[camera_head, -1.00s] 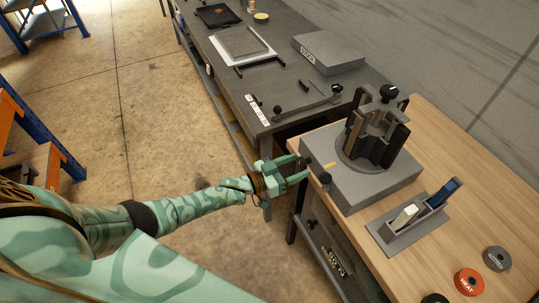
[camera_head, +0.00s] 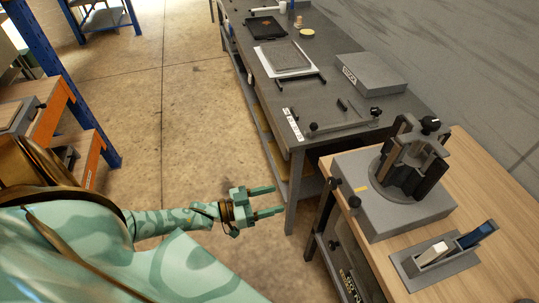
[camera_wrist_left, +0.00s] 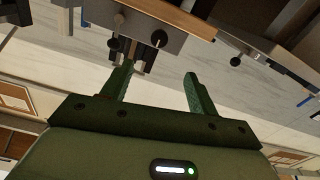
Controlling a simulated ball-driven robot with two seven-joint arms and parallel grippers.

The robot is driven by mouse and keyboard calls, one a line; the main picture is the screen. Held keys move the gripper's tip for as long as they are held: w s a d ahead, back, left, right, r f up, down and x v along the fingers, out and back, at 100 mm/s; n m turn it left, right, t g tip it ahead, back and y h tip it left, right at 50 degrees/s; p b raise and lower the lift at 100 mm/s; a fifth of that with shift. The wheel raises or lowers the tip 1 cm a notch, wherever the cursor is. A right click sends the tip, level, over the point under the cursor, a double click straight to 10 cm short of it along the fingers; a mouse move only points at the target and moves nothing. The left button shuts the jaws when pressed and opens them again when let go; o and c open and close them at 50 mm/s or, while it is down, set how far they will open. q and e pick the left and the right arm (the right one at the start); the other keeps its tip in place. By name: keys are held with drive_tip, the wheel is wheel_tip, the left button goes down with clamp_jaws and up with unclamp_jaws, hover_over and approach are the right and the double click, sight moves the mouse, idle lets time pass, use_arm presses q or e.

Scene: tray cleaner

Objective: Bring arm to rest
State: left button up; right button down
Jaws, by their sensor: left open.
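My left gripper (camera_head: 265,201) is open and empty over the floor, left of the wooden-topped table. Its arm comes in from the left, in green patterned covering. In the left wrist view my left gripper (camera_wrist_left: 158,88) shows two green fingers spread apart with nothing between them. My right gripper does not show in either view.
A wooden-topped table (camera_head: 487,175) holds a grey base (camera_head: 385,216) with a dark upright fixture (camera_head: 415,160) and a grey holder (camera_head: 425,268). A dark grey bench (camera_head: 300,105) stands behind. A blue and orange rack (camera_head: 95,150) is at left. Open floor (camera_head: 170,90) lies between.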

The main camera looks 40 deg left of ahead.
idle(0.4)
use_arm(q)
drive_tip(key=s+a+f+m+g+y, duration=0.1)
drive_tip(key=a+f+g+y, duration=0.1)
drive_tip(key=a+f+y, duration=0.35)
drive_tip(key=s+a+f+g+y, duration=0.1)
drive_tip(key=s+a+f+y, duration=0.1)
drive_tip(key=f, duration=0.7)
drive_tip(key=s+a+f+g+y+b, duration=0.2)
drive_tip(key=s+f+g+y, duration=0.15)
drive_tip(key=s+f, duration=0.65)
drive_tip(key=s+d+f+n+g+b, duration=0.1)
drive_tip(key=s+d+f, duration=0.4)
drive_tip(key=s, duration=0.6)
drive_tip(key=s+d+f+n+g+b, duration=0.2)
drive_tip(key=s+d+f+g, duration=0.3)
drive_tip(key=s, duration=0.7)
wheel_tip(320, 180, down, 3)
drive_tip(key=shift+s+d+r+g+b, duration=0.25)
drive_tip(key=shift+d+g+b, duration=0.1)
drive_tip(key=shift+g, duration=0.1)
